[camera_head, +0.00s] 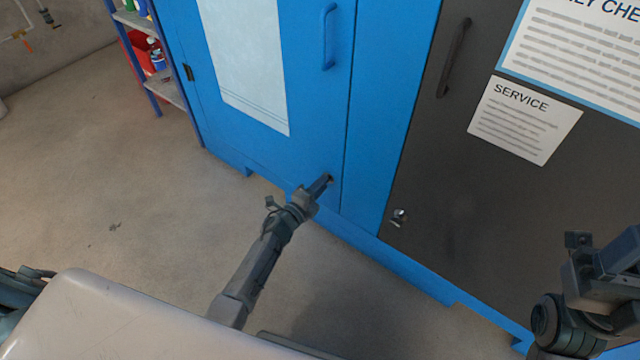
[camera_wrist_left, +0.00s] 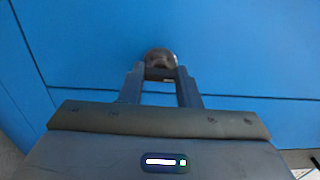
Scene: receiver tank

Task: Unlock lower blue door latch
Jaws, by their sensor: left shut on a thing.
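The blue door (camera_head: 300,110) stands in front of me, with a blue handle (camera_head: 328,36) near its upper right. My left gripper (camera_head: 326,181) is at the door's lower right corner. The lower blue door latch (camera_wrist_left: 160,57) shows in the left wrist view as a round, dark metal piece on the blue panel. My left gripper's fingers (camera_wrist_left: 161,80) are shut on it, with their tips at its lower part. In the head view the gripper mostly hides this latch. My right gripper (camera_head: 612,262) is at the lower right, its fingers not clear enough to judge.
A dark grey door (camera_head: 440,170) to the right has a dark handle (camera_head: 455,57), a silver latch (camera_head: 399,216) and a SERVICE sheet (camera_head: 524,119). A blue shelf rack (camera_head: 163,88) stands at the left.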

